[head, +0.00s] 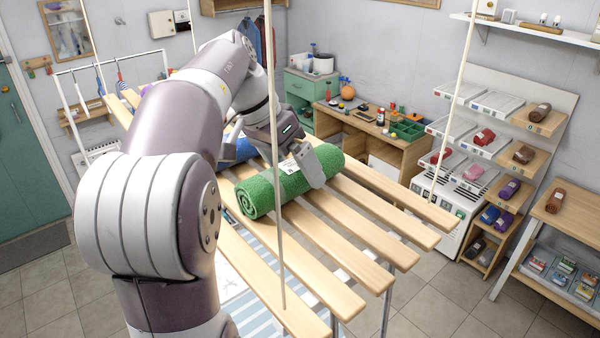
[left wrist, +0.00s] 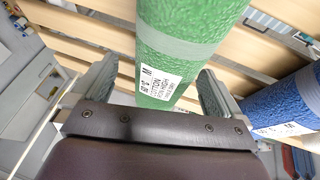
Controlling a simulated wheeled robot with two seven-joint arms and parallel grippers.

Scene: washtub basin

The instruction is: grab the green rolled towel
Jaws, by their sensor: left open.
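The green rolled towel (head: 285,185) lies on the wooden slats of a rack in the head view, with a grey band and a white label around it. My left gripper (head: 308,172) is at the towel, with one finger showing over its near side. In the left wrist view the green towel (left wrist: 178,50) stands between the two spread fingers of the open gripper (left wrist: 155,88). I cannot tell whether either finger touches it. My right gripper is not in view.
A blue rolled towel (head: 236,150) lies just behind the green one, and shows at the right in the left wrist view (left wrist: 285,105). Ropes (head: 272,120) hang in front of the slatted rack (head: 385,225). A sloped shelf (head: 490,140) with small rolls stands at the right.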

